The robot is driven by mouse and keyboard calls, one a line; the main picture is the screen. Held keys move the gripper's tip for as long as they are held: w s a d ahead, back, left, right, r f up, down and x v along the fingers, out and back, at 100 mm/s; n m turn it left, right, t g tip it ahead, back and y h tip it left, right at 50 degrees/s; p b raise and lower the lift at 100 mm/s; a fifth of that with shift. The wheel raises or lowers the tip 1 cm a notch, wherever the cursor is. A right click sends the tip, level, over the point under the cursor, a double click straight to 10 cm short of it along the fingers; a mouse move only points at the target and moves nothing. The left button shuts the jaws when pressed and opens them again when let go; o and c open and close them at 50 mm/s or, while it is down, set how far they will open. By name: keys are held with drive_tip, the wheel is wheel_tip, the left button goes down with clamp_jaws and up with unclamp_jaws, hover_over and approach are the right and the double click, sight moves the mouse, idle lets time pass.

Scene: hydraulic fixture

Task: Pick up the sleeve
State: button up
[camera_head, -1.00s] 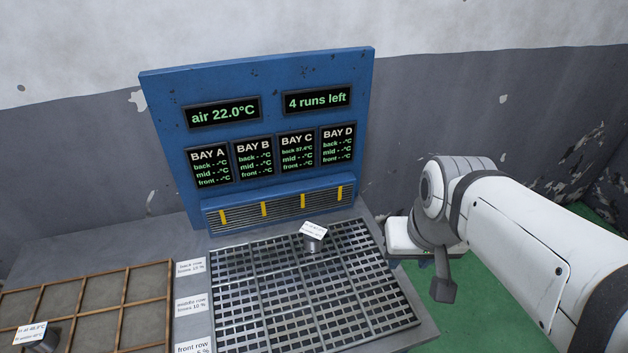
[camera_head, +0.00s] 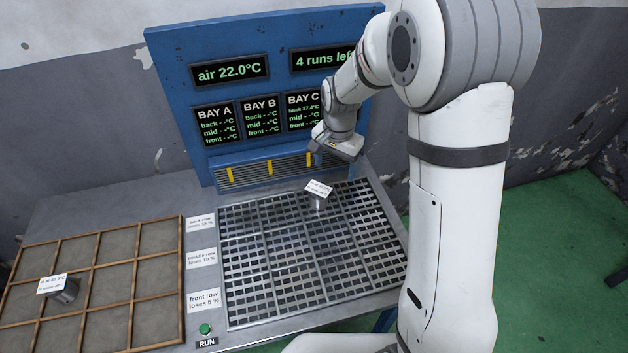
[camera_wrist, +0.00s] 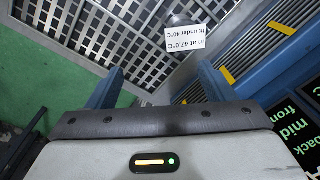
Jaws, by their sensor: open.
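A short grey metal sleeve (camera_head: 317,203) with a white label on top stands on the slotted grid (camera_head: 262,299), in the back row below the Bay C display. A second labelled grey sleeve (camera_head: 68,294) sits in a compartment of the wood-divided tray (camera_head: 135,292) at left. My gripper (camera_head: 345,150) is above and behind the grid sleeve, near the blue panel, apart from it. In the wrist view my gripper (camera_wrist: 160,80) is open, its two blue fingers spread with nothing between them. The grid sleeve's label (camera_wrist: 192,38) shows upside down beyond the fingers; its body is mostly hidden there.
The blue panel (camera_head: 170,80) rises behind the grid, with a vent with yellow strips at its foot. It reads air 22.0°C and 4 runs left; Bay D is hidden by my arm. A green RUN button (camera_head: 205,328) is at the front. The grid is otherwise clear.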

drive_tip(key=m, duration=0.1)
hover_over(319, 190)
drive_tip(key=shift+g, duration=0.3)
drive_tip(key=f, duration=0.6)
drive_tip(key=shift+w+a+f, duration=0.15)
drive_tip(key=shift+w+f, duration=0.15)
drive_tip(key=shift+f, duration=0.05)
drive_tip(key=shift+m, duration=0.3)
drive_tip(key=f, duration=0.2)
drive_tip(key=f+p, duration=0.1)
drive_tip(key=f, duration=0.2)
drive_tip(key=f+p, duration=0.1)
drive_tip(key=f, duration=0.2)
drive_tip(key=shift+s, duration=0.25)
drive_tip(key=shift+r, duration=0.1)
drive_tip(key=c, duration=1.4)
